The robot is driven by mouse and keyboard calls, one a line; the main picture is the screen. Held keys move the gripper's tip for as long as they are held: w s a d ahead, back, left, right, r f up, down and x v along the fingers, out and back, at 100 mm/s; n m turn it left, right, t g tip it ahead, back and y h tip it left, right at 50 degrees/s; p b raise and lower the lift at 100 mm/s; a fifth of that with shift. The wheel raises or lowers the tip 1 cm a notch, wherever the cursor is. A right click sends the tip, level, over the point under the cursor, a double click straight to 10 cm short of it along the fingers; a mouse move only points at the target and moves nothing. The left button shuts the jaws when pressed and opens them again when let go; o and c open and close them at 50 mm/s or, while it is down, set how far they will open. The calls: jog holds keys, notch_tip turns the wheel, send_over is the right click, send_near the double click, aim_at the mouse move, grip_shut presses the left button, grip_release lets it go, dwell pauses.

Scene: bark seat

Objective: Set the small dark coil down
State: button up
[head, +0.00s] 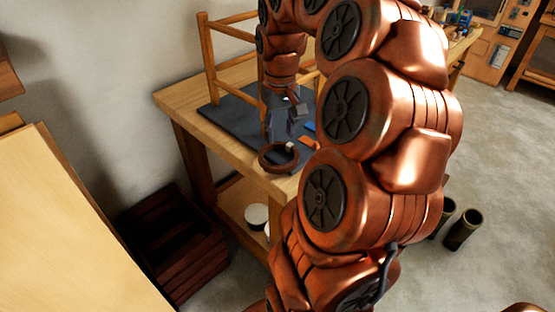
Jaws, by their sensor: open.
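A dark brown ring-shaped thing (266,165), which looks like the coil, lies near the front corner of the wooden table (180,98), by the edge of the dark grey mat (236,112). A small pale piece (289,146) shows at its far right side. My gripper (281,136) is open and points down over the mat, just behind the ring. I cannot tell whether a fingertip touches the ring. My arm hides the right part of the table.
A wooden frame (208,58) stands on the table behind my gripper. Small orange (305,143) and blue (310,127) pieces lie right of it. A dark slatted crate (178,245) stands on the floor at left. A white round container (256,216) sits on the lower shelf.

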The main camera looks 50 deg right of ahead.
jog(key=m, duration=0.1)
send_over(294, 150)
jog(key=shift+s+d+f, duration=0.1)
jog(key=shift+f, duration=0.25)
jog(key=shift+f+p, duration=0.55)
jog(key=shift+f, duration=3.25)
grip_shut()
